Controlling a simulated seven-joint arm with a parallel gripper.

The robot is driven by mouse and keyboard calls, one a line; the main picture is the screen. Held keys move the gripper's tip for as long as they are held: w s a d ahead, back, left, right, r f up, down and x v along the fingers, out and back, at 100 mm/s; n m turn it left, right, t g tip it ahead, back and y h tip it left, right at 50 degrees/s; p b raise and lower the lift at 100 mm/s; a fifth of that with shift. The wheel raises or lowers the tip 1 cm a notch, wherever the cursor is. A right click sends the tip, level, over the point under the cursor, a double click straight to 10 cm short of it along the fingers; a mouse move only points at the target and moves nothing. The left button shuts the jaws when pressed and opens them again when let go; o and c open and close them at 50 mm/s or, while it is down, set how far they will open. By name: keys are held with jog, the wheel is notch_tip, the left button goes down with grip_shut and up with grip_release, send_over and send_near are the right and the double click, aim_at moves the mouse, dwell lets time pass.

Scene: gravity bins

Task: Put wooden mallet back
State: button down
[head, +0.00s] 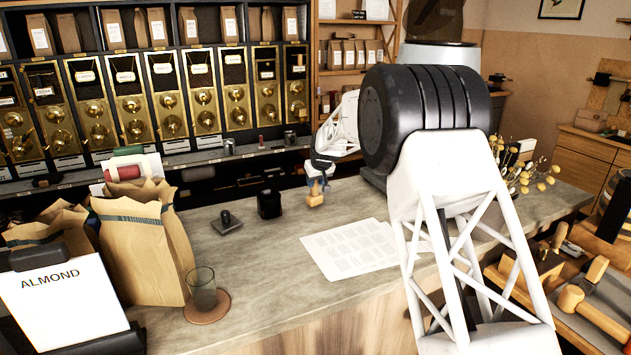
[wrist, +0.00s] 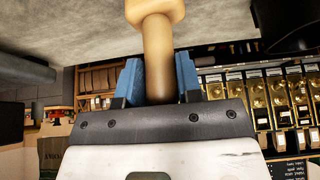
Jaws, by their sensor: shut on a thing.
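My gripper (head: 318,181) is shut on the wooden mallet (head: 315,197), above or at the back edge of the grey counter. In the wrist view, the blue fingers of my gripper (wrist: 160,82) stand on both sides of the pale mallet handle (wrist: 158,50). The mallet's thicker end points away from my gripper and is cut off by the top of that view. I cannot tell whether the mallet touches the counter. No clearly marked place for the mallet shows.
A black cup (head: 270,204) and a dark stamp-like tool (head: 226,222) stand left of my gripper. White sheets (head: 350,248) lie in front. Paper bags (head: 145,245) and a glass (head: 202,290) stand farther left. Wooden tools (head: 572,298) lie at the lower right. Gravity bins (head: 130,95) line the back.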

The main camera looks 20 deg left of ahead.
jog(key=shift+f, duration=0.4)
dwell(0.3)
jog(key=c, duration=0.7)
grip_release()
jog(key=shift+v, duration=3.85)
